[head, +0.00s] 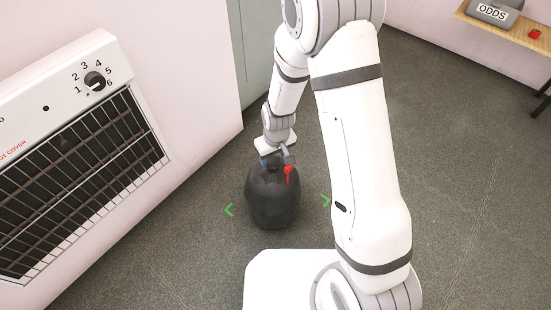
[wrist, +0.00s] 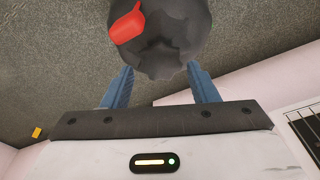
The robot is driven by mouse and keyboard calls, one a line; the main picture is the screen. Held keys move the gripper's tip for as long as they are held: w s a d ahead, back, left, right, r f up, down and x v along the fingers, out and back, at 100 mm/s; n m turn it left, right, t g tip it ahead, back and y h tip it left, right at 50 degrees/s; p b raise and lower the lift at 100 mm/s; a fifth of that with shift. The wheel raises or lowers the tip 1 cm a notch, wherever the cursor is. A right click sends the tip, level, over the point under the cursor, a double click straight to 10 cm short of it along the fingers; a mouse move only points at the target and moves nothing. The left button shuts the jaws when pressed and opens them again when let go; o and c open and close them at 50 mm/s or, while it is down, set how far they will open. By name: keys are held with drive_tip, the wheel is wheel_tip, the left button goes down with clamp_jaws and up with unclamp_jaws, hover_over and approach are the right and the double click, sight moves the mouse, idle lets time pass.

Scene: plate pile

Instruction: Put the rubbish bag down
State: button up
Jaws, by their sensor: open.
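The rubbish bag (head: 273,198) is black, with a red tie or tag at its neck, and appears upright on the grey floor in the head view. Green corner marks show on either side of it. In the wrist view the bag (wrist: 172,40) fills the top middle. My gripper (wrist: 160,80) is open, its two blue fingers apart at the near side of the bag. In the head view my gripper (head: 274,158) is at the top of the bag, partly hidden by the bag's neck. I cannot tell whether the fingers touch it.
A white heater (head: 75,130) with a dark grille and a numbered dial is on the left wall. A wooden shelf (head: 520,36) at the top right holds a grey box marked ODDS (head: 493,13) and a small red object (head: 535,33). Floor (head: 455,170) at right is clear.

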drive_tip(key=s+d+r+m+p, duration=0.1)
drive_tip(key=s+d+r, duration=0.15)
drive_tip(key=r, duration=0.35)
drive_tip(key=s+d+r+m, duration=0.1)
drive_tip(key=d+r, duration=0.2)
drive_tip(key=r, duration=0.4)
drive_tip(key=s+d+r+m+p, duration=0.1)
drive_tip(key=s+d+r, duration=0.15)
drive_tip(key=r, duration=0.35)
drive_tip(key=s+d+r+m, duration=0.2)
drive_tip(key=s+d+r, duration=0.6)
drive_tip(key=s, duration=0.2)
drive_tip(key=shift+s+d+r+m+h, duration=0.2)
drive_tip(key=shift+d+r+m+h, duration=0.1)
drive_tip(key=shift+r+m, duration=0.1)
drive_tip(key=w+a+r+p, duration=0.1)
drive_tip(key=w+r+p, duration=0.1)
drive_tip(key=r+p, duration=0.45)
drive_tip(key=w+a+r+p, duration=0.1)
drive_tip(key=w+r+p, duration=0.1)
drive_tip(key=r+p, duration=0.5)
drive_tip(key=s+d+r+p, duration=0.1)
drive_tip(key=s+r+p, duration=0.1)
drive_tip(key=r+p, duration=0.5)
drive_tip(key=s+d+r+t+p, duration=0.1)
drive_tip(key=s+r+p, duration=0.1)
drive_tip(key=r+p, duration=0.6)
wheel_tip(320, 180, up, 3)
drive_tip(key=shift+s+r, duration=0.1)
drive_tip(key=shift+s, duration=0.05)
